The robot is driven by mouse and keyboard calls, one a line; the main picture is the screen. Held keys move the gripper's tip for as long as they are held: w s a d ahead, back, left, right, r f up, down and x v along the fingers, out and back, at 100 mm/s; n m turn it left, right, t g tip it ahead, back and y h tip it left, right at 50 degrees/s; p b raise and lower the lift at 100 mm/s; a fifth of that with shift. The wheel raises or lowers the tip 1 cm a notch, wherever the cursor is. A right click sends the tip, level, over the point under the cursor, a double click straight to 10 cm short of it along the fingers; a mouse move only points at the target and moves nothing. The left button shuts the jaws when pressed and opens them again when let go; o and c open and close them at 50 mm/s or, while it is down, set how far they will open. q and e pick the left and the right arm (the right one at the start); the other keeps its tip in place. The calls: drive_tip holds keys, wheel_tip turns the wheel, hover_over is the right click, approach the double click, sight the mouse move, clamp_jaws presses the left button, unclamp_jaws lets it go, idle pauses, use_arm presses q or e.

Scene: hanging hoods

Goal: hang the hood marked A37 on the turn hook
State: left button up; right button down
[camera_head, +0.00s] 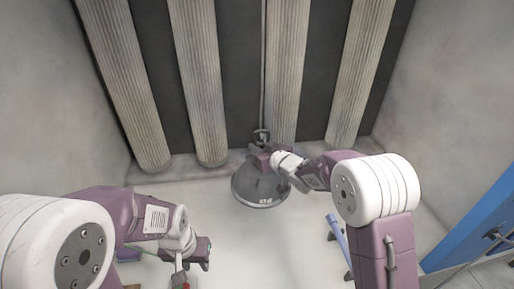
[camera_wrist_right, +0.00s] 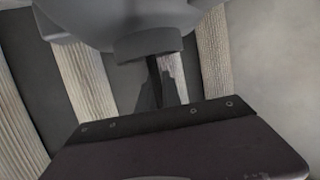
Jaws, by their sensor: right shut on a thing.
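A grey dome-shaped hood (camera_head: 259,187) with a small pale label on its lower rim hangs in front of the back wall; the label is too small to read. The turn hook (camera_head: 262,134) is at the lower end of a thin vertical line, just above the hood's top. My right gripper (camera_head: 266,160) is shut on the hood near its top. I cannot tell whether the hook has caught the hood. In the right wrist view the hood's grey surface (camera_wrist_right: 120,22) fills the top. My left gripper (camera_head: 188,262) is low at the left, away from the hood; its jaws are unclear.
Ribbed pale columns (camera_head: 202,80) stand along the dark back wall. A blue tube-like thing (camera_head: 338,236) stands low beside my right arm. A blue panel (camera_head: 478,228) with a handle is at the right edge. The pale floor between my arms is mostly clear.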

drive_tip(key=shift+f+b, duration=0.5)
drive_tip(key=shift+f, duration=0.05)
drive_tip(key=c, duration=1.5)
unclamp_jaws()
drive_tip(key=shift+o, duration=0.2)
drive_tip(key=shift+s+d, duration=0.1)
drive_tip(key=shift+s+d+b, duration=0.2)
drive_tip(key=shift+s+b, duration=0.05)
drive_tip(key=shift+b, duration=0.05)
drive_tip(key=b+v, duration=0.2)
drive_tip(key=v, duration=0.6)
drive_tip(key=shift+s+r, duration=0.1)
drive_tip(key=shift+r, duration=0.1)
